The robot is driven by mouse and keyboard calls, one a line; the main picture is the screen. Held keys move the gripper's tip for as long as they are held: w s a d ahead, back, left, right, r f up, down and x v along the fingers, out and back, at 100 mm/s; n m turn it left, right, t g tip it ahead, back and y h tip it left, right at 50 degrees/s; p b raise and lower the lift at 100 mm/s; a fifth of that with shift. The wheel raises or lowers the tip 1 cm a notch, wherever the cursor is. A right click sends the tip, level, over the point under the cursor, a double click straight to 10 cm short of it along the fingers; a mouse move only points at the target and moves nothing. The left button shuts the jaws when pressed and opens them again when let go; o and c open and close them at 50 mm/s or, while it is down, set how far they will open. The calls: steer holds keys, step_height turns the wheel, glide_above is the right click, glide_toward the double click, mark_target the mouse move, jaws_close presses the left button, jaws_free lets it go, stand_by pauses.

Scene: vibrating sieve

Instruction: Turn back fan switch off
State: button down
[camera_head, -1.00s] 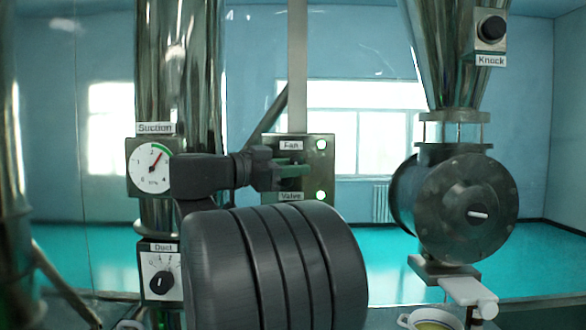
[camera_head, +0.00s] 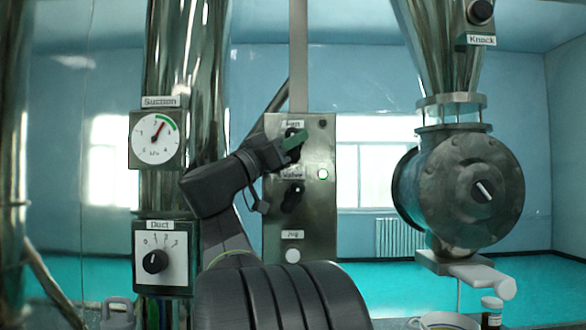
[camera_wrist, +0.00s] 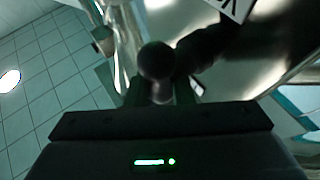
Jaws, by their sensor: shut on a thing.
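The fan switch (camera_head: 292,132) is a dark knob under the "Fan" label on the metal panel (camera_head: 325,215). My gripper (camera_head: 290,142), with green fingertips, is at this switch and partly covers it. In the wrist view, a dark round-ended knob (camera_wrist: 157,61) stands between my two fingers, which are shut on it. The fan lamp (camera_head: 323,124) is dark. The exact angle of the switch is hard to read behind the fingers.
Below are the valve switch (camera_head: 290,194) with its green lamp lit (camera_head: 323,173) and the jog button (camera_head: 292,256). The suction gauge (camera_head: 156,140) and duct dial (camera_head: 155,261) are on the left. A round metal valve housing (camera_head: 470,190) stands right.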

steer(key=n+t+b, duration=0.2)
steer(key=b, duration=0.1)
steer(key=f+n+t+b, duration=0.1)
steer(key=n+t+b, duration=0.1)
steer(key=b, duration=0.2)
steer(key=shift+a, duration=0.1)
steer(key=n+t+b, duration=0.1)
steer(key=b, duration=0.1)
steer(key=n+t+y+b, duration=0.1)
steer(key=shift+r+n+t+b, duration=0.2)
steer(key=shift+n+t+b, duration=0.2)
steer(key=shift+a, duration=0.1)
steer(key=shift+r+n+t+y+b, duration=0.15)
steer(key=shift+n+t+y+b, duration=0.2)
steer(key=shift+n, duration=0.25)
steer(key=c, duration=1.3)
jaws_free()
steer(key=b+v, duration=0.3)
steer(key=v, duration=1.1)
steer(key=shift+w, duration=0.1)
